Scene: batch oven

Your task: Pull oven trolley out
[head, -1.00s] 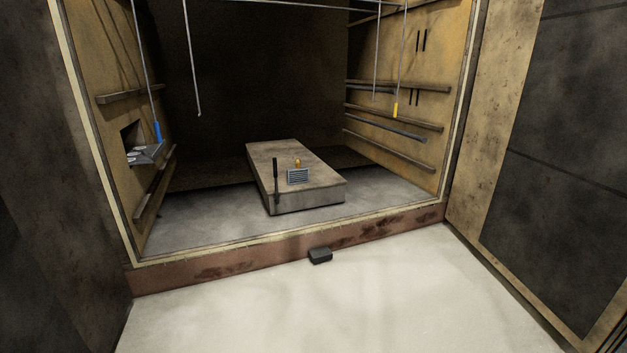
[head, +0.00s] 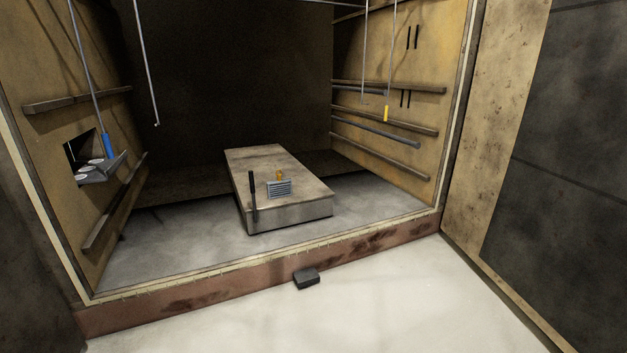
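The oven trolley seems to be the low, flat, worn box (head: 283,213) on the floor inside the open oven chamber. A black upright handle (head: 253,196) stands at its front left corner. A grey vented panel (head: 279,189) and a small orange knob (head: 280,174) are on its top near the front. Neither of my grippers is in the head view.
A raised reddish sill (head: 240,276) runs along the oven's front edge, with a small black block (head: 306,279) before it. Rails (head: 385,118) line the side walls, and thin rods hang from above. The pale floor (head: 400,300) in front is clear.

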